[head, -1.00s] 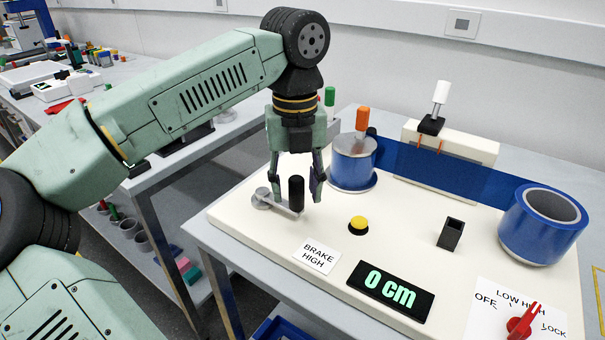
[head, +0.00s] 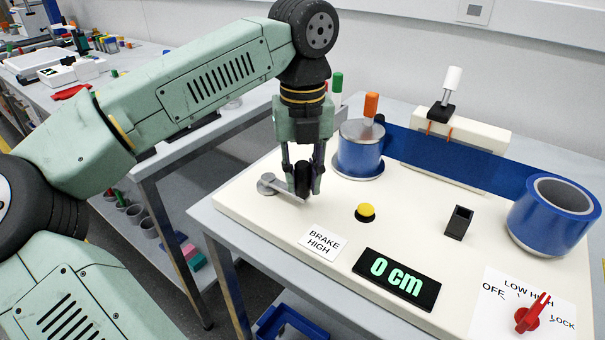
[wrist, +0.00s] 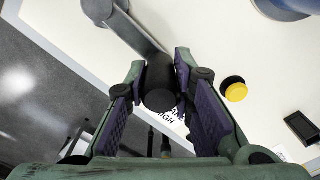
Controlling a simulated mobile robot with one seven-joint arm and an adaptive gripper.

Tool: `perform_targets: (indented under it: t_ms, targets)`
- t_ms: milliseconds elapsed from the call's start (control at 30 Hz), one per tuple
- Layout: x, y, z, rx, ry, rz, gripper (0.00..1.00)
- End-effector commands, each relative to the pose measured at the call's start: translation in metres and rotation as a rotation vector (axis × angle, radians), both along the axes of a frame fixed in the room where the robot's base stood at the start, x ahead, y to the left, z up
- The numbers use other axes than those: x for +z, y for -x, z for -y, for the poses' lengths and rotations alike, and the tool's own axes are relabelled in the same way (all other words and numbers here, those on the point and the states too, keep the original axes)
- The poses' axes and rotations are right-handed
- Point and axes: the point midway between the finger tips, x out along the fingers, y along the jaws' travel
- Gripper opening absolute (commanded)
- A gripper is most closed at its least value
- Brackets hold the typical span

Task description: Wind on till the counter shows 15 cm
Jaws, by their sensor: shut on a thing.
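My gripper (head: 303,190) is shut on the black upright crank handle (head: 302,178), at the front left of the white board. In the wrist view the handle (wrist: 160,88) stands between the two finger pads. The crank arm (head: 287,192) runs from the handle left to its grey hub (head: 266,184). The counter (head: 397,279) reads "0 cm" in green. The blue take-up reel (head: 359,155) stands behind the gripper, and blue film (head: 450,160) runs from it to the blue supply roll (head: 535,232) at the right. A sign (head: 323,243) reads "BRAKE HIGH".
A red knob (head: 530,316) sits on a plate marked OFF, LOW, HIGH, LOCK. A white-handled tool (head: 451,84) rises from the cream block (head: 465,135) behind the film.

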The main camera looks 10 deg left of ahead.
Motion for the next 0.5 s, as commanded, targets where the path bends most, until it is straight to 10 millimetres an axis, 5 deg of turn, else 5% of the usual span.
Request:
perform_targets:
  t_ms: [500]
  targets:
    - [-0.002, 0.022, -0.016, 0.003, -0.002, -0.001, 0.02]
